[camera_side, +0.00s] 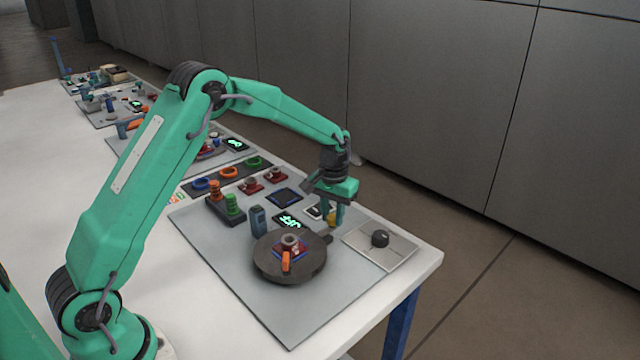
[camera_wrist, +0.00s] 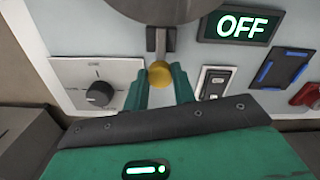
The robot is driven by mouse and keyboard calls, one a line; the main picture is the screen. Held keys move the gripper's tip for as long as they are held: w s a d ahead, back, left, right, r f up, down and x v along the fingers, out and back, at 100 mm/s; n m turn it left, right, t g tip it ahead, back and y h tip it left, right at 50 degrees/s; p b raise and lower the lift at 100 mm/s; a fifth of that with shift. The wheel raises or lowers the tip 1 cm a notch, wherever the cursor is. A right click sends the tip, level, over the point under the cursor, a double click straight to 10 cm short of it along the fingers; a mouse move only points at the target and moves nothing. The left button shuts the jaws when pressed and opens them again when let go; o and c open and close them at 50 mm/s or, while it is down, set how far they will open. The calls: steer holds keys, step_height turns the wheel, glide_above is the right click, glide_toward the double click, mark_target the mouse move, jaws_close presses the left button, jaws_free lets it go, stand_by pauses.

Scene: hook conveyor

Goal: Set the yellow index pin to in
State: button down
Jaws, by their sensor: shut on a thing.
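The yellow index pin (camera_wrist: 160,74) sits at the rim of the dark round turntable (camera_side: 266,262), on a small grey bracket. In the side view only a little of the pin (camera_side: 332,219) shows between my fingers. My gripper (camera_wrist: 160,88) points down over it, its two green fingers shut on the yellow knob. How far the pin is in or out is hard to tell from these views. On the turntable stands a grey ring-shaped part (camera_side: 290,241) on a blue and red base, with an orange piece (camera_side: 286,262) at its front.
A plate with a black knob (camera_side: 380,238) lies right of the turntable. A display (camera_wrist: 240,24) reads OFF, with a rocker switch (camera_wrist: 214,82) near it. A blue-grey post (camera_side: 257,220) and a rack with orange and green parts (camera_side: 232,205) stand behind.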

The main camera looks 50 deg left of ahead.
mark_target(326, 229)
steer(key=shift+s, duration=1.05)
steer(key=c, duration=1.1)
jaws_free()
steer(key=shift+c, duration=0.2)
steer(key=shift+w+r, duration=0.1)
steer(key=shift+r, duration=0.05)
step_height(326, 229, up, 8)
steer(key=shift+f, duration=0.2)
